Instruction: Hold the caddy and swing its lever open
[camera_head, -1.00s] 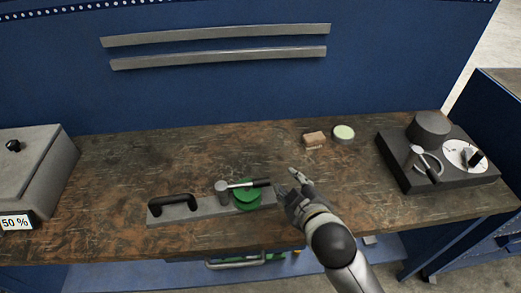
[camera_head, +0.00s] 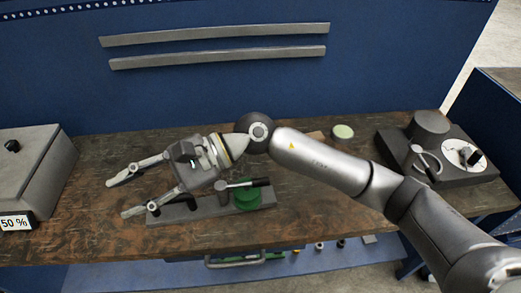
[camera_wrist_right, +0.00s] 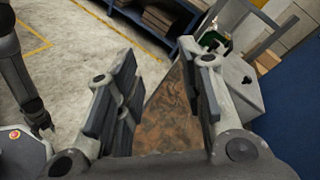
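The caddy, a long grey bar (camera_head: 216,208), lies near the table's front edge in the head view. Its lever (camera_head: 243,184), with a grey pivot and black grip, points right over a green round part (camera_head: 247,201).
A grey box (camera_head: 35,170) with a "50 %" display stands at the table's left end. A dark device (camera_head: 440,165) with a lever and white dial stands at the right. A pale green disc (camera_head: 343,131) lies at the back. The back-left table (camera_head: 110,150) is clear.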

